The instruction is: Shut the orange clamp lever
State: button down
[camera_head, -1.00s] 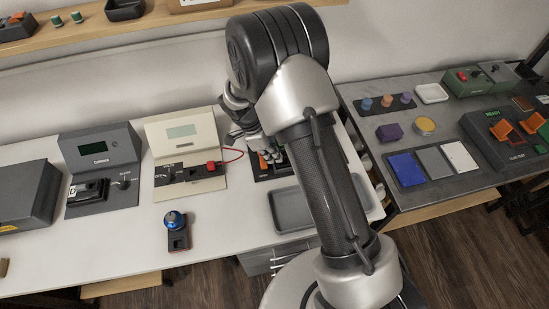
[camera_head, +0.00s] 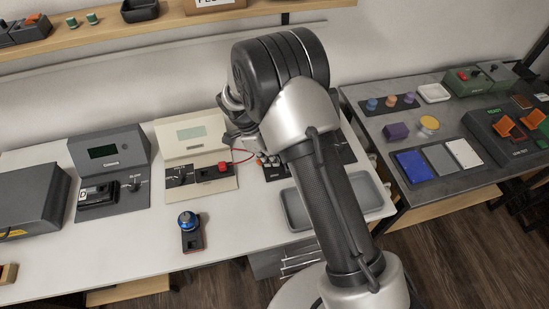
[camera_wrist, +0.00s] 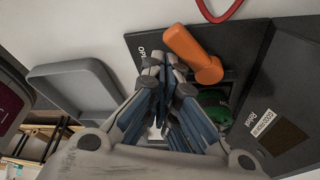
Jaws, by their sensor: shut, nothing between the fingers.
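The orange clamp lever (camera_wrist: 193,52) shows in the wrist view on a black fixture (camera_wrist: 235,38). It is a thick rounded handle slanting across the fixture; its exact tilt is hard to tell. A green part (camera_wrist: 212,98) lies in a dark recess just below it. My gripper (camera_wrist: 168,66) is shut and empty, its fingertips right beside the lever's left side; I cannot tell whether they touch. In the head view my gripper (camera_head: 266,160) is over the fixture, and my arm and gripper hide most of it, including the lever.
A grey tray (camera_head: 292,212) is in front of the fixture and also shows in the wrist view (camera_wrist: 78,72). A red cable (camera_head: 243,155) loops beside my gripper from the cream tester (camera_head: 205,133). A blue-knobbed device (camera_head: 191,239) stands farther left.

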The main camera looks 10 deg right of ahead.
jog(key=shift+w+a, duration=0.1)
jog(key=shift+a, duration=0.15)
jog(key=shift+s+a, duration=0.55)
jog(key=shift+s, duration=0.05)
